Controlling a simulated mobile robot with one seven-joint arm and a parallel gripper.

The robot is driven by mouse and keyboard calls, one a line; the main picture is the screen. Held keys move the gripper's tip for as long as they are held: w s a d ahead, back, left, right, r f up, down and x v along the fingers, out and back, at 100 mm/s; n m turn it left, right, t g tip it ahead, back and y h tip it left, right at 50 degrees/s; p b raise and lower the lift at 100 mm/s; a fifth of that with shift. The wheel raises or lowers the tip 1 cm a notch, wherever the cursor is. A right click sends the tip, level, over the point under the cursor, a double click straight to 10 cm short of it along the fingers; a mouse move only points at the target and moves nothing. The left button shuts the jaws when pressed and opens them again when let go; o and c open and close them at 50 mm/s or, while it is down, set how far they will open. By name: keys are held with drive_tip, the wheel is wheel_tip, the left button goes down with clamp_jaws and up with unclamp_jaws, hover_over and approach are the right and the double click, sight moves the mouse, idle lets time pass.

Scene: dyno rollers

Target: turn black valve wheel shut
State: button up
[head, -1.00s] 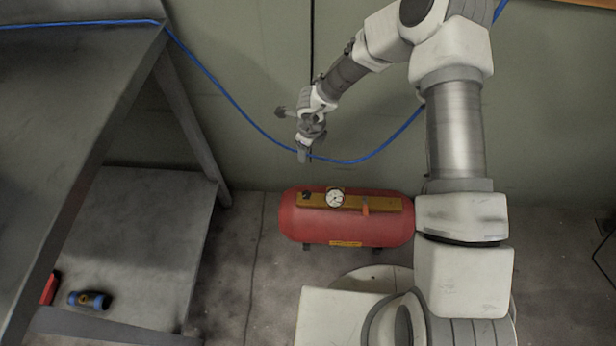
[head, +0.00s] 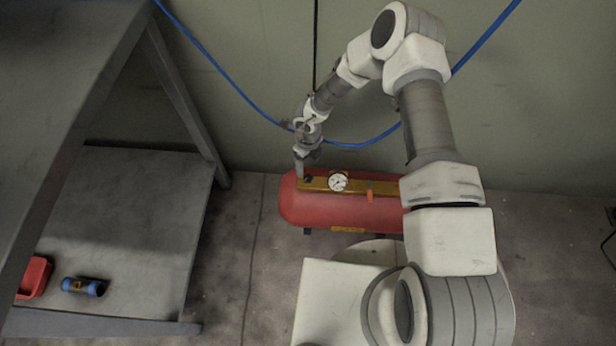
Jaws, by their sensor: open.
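The black valve wheel (head: 307,179) is a small dark knob at the left end of the brass-coloured manifold (head: 355,187) on top of the red tank (head: 335,210). My gripper (head: 300,173) reaches down from above, with its fingertips at the left end of the manifold, right beside the wheel. The jaws are open, but the picture is too small to show whether they touch the wheel. Part of the wheel may be hidden by the gripper.
A round white gauge (head: 338,181) and an orange lever (head: 370,192) stand on the manifold right of the wheel. A blue hose (head: 358,144) hangs along the wall behind. A grey bench (head: 130,200) at left holds a red bin (head: 36,278) and a blue-ended cylinder (head: 83,287).

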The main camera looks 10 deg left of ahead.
sight(308, 178)
wheel_tip(308, 178, down, 8)
drive_tip(key=shift+b, duration=1.15)
drive_tip(key=shift+c, duration=0.2)
clamp_jaws()
